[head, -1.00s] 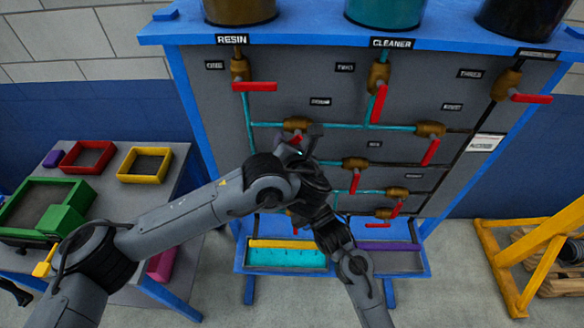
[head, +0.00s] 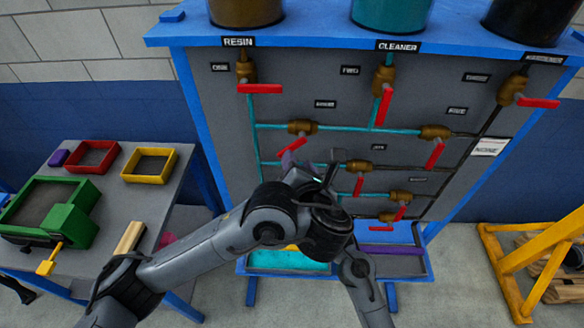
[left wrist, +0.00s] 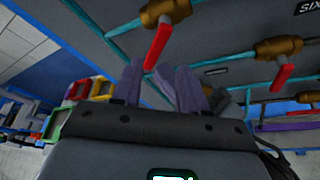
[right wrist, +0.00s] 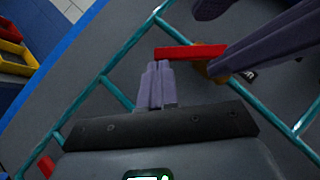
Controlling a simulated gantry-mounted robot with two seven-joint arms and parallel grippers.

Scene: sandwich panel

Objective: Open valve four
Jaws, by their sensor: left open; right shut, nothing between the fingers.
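Valve four (head: 303,127) is a brass body on a teal pipe, under its label on the grey panel. Its red handle (head: 292,147) slants down to the left. It also shows at the top of the left wrist view (left wrist: 158,45). My left gripper (left wrist: 158,72) is open, its purple fingers just below the handle's end; I see no grip on it. In the head view its fingers (head: 289,160) are partly hidden by my arm. My right gripper (right wrist: 160,66) is shut and empty, close to a red handle (right wrist: 190,52), with another gripper's fingers at the right.
Valve six (head: 358,166) is close on the right and below. Other red-handled valves and pipes cover the panel. Teal (head: 290,262) and purple-edged (head: 392,250) trays stand below. A side table with a red bin (head: 93,157) and yellow bin (head: 150,165) is at the left.

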